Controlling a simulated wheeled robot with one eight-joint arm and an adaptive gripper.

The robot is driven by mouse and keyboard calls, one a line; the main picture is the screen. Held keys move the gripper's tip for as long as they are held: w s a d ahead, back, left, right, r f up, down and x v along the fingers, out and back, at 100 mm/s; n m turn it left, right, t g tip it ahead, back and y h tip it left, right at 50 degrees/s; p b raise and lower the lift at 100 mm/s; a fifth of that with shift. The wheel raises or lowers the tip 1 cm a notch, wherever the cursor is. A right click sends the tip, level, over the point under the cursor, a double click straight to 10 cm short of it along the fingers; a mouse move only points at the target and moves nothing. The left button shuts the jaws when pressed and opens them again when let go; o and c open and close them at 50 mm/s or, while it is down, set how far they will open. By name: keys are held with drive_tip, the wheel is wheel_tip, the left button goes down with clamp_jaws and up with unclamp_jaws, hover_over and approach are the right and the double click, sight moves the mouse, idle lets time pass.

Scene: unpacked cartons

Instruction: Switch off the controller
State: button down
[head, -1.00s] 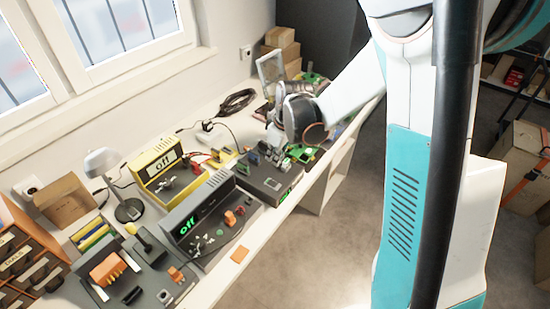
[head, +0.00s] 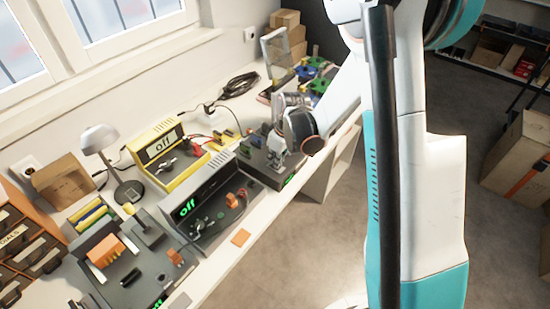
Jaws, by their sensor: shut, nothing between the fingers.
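My gripper (head: 275,158) is shut and empty. It points down over a low dark box (head: 257,170) at the right part of the bench. I cannot tell whether the fingertips touch it. The box has a green lit display on its front edge, too small to read. A dark grey device (head: 207,207) to its left shows "off" in green, with an orange knob and small levers on its panel. A yellow device (head: 172,158) behind it also shows "off". None carries a readable name, so I cannot tell which is the controller.
A grey unit with an orange block (head: 106,250) stands at the front left. A lamp (head: 101,140), a carton (head: 62,182) and a black cable coil (head: 240,84) are at the back.

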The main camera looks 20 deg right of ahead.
drive_tip(key=shift+s+d+f+b, duration=0.1)
drive_tip(key=shift+s+f+b, duration=0.05)
drive_tip(key=shift+f+b, duration=0.4)
drive_tip(key=shift+r, duration=0.2)
drive_tip(key=shift+w+a, duration=0.45)
drive_tip(key=shift+w, duration=0.15)
drive_tip(key=shift+r, duration=0.1)
